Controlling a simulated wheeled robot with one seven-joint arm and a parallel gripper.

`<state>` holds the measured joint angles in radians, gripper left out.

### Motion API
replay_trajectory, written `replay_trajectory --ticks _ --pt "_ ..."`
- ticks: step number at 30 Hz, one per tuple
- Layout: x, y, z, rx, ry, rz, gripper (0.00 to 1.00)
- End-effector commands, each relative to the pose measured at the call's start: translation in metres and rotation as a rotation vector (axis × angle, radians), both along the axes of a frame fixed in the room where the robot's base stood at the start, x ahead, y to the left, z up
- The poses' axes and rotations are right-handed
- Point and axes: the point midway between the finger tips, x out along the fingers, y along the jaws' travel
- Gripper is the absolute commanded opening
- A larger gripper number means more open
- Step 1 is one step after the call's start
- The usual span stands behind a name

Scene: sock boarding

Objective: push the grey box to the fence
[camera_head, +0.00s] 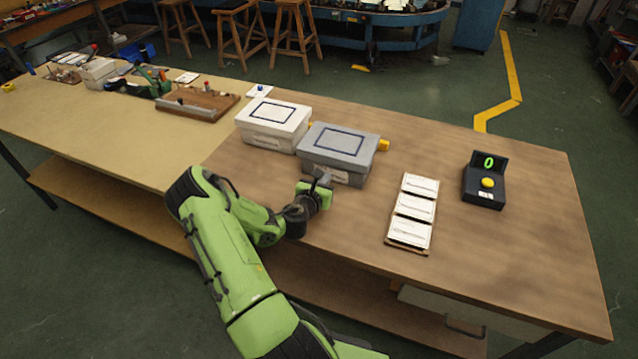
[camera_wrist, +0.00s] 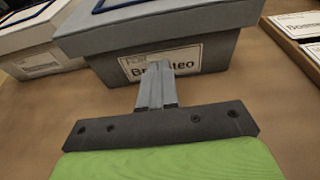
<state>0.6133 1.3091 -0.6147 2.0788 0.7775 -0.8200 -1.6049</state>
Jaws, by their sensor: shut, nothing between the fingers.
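The grey box (camera_head: 338,150), lidded with a dark blue outline on top, stands on the brown tabletop right of a white box. Its front label faces me in the wrist view (camera_wrist: 190,62). My gripper (camera_head: 323,181) is shut and empty, low at the box's front face. In the wrist view its fingertips (camera_wrist: 160,68) overlap the label; I cannot tell whether they touch it. A yellow piece (camera_head: 384,145) shows at the grey box's back right, partly hidden by it. I cannot tell whether this is part of the fence; no other fence is clear.
The white box (camera_head: 273,124) stands close on the left. A rack of white cards (camera_head: 413,211) lies to the right, then a black device (camera_head: 484,186) with a yellow button and a green 0. Bare tabletop lies behind the grey box and at the front right.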

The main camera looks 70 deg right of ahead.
Motion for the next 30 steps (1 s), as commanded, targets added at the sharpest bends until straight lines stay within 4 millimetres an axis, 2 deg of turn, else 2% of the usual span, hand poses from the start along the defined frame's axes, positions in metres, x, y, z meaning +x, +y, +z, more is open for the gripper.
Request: replay_trajectory --ticks 3,12,30 --pt "-0.001 -0.007 -0.003 0.002 0.0 -0.001 0.0" --pt "-0.001 -0.009 -0.003 0.002 -0.001 -0.001 0.0" --pt "-0.004 -0.039 -0.002 0.001 -0.002 -0.002 0.0"
